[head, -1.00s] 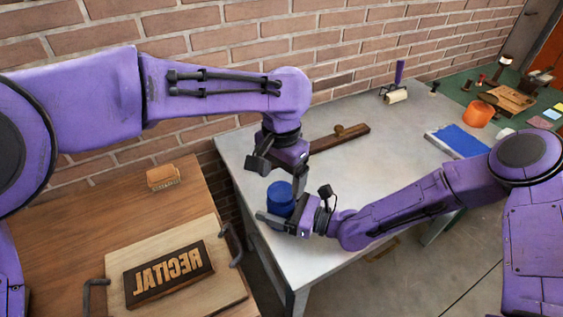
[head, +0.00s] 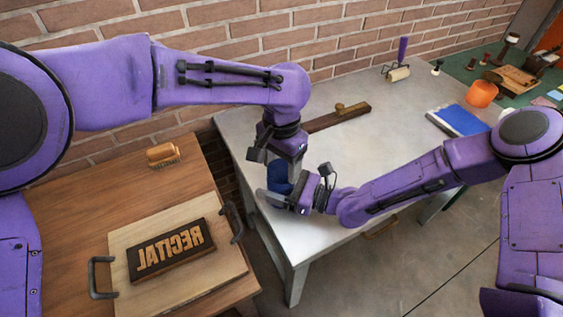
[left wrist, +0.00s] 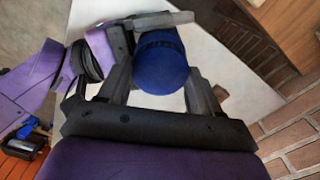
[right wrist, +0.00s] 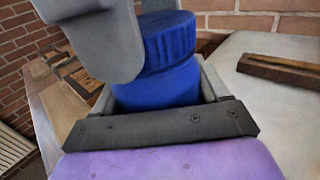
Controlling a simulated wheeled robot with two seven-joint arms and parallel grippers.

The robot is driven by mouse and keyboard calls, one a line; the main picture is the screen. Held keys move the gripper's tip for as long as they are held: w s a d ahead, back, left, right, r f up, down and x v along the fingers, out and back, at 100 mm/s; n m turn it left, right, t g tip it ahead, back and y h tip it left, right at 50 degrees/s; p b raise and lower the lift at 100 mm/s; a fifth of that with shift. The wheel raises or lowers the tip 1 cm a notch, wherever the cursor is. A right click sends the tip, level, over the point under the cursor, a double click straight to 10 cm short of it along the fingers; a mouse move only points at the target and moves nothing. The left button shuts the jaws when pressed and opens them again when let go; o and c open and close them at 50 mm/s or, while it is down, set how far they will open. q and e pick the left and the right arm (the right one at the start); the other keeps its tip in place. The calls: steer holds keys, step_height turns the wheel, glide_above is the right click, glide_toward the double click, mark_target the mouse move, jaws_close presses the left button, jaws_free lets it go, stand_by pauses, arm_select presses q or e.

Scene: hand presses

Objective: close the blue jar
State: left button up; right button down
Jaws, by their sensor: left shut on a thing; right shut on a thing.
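The blue jar (head: 277,180) stands near the left edge of the grey table. In the right wrist view its smooth body (right wrist: 160,88) is between the fingers of my right gripper (head: 279,198), which is shut on it from the side. A ribbed blue lid (right wrist: 170,38) sits at the top of the jar, looking slightly tilted; I cannot tell whether it is seated. My left gripper (head: 289,170) comes down from above and is shut on the lid, which also shows between its fingers in the left wrist view (left wrist: 160,72). The fingers partly hide the jar.
The grey table (head: 345,175) has free room right of the jar. A dark wooden bar (head: 337,118) and a roller (head: 398,73) lie behind. A blue pad (head: 458,121) is further right.

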arm_select(q)
steer(key=o, duration=1.2)
steer(key=shift+o, duration=0.2)
step_height(320, 180, up, 12)
steer(key=shift+w, duration=0.15)
